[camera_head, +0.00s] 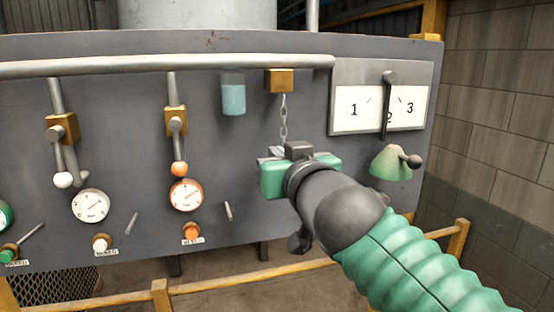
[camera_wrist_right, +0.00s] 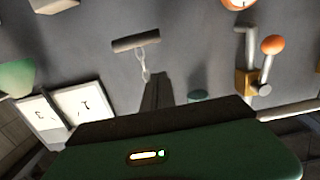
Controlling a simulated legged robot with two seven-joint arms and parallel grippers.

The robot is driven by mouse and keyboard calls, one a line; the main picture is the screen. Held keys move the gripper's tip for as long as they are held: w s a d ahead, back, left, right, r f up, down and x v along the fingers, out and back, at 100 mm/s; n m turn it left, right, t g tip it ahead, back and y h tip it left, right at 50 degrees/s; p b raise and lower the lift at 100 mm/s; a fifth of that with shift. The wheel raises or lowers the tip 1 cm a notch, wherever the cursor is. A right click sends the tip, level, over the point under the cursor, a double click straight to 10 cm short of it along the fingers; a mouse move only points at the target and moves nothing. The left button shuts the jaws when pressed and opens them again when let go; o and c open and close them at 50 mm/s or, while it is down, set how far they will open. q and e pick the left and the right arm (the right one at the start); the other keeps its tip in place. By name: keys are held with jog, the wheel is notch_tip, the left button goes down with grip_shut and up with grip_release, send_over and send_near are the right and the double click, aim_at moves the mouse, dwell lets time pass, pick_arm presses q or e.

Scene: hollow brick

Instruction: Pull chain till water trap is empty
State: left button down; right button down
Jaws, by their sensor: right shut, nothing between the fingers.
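The water trap (camera_head: 233,93) is a clear cylinder under the pipe on the grey panel and holds blue-grey water. A small teal part, possibly the trap, shows in the wrist view (camera_wrist_right: 198,95). The chain (camera_head: 283,118) hangs from a brass block (camera_head: 279,80) right of the trap. Its bar handle (camera_wrist_right: 136,41) shows in the wrist view, at the end of the chain. My green right gripper (camera_head: 273,152) is in front of the lower chain and hides most of the handle in the head view. Its fingers (camera_wrist_right: 157,88) are shut and empty, close to the chain. My left gripper is out of view.
Two valve levers with a white (camera_head: 62,180) and an orange knob (camera_head: 180,169) are on the left, above gauges (camera_head: 186,195). A 1-2-3 selector plate (camera_head: 347,122) and a green dome with a lever (camera_head: 392,164) are on the right. A yellow rail (camera_head: 130,299) runs below.

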notch_tip(320, 180, down, 9)
jog(key=b, duration=0.8)
jog(key=shift+w, duration=0.25)
jog(key=shift+s+d, duration=0.1)
dwell(0.8)
dwell(0.3)
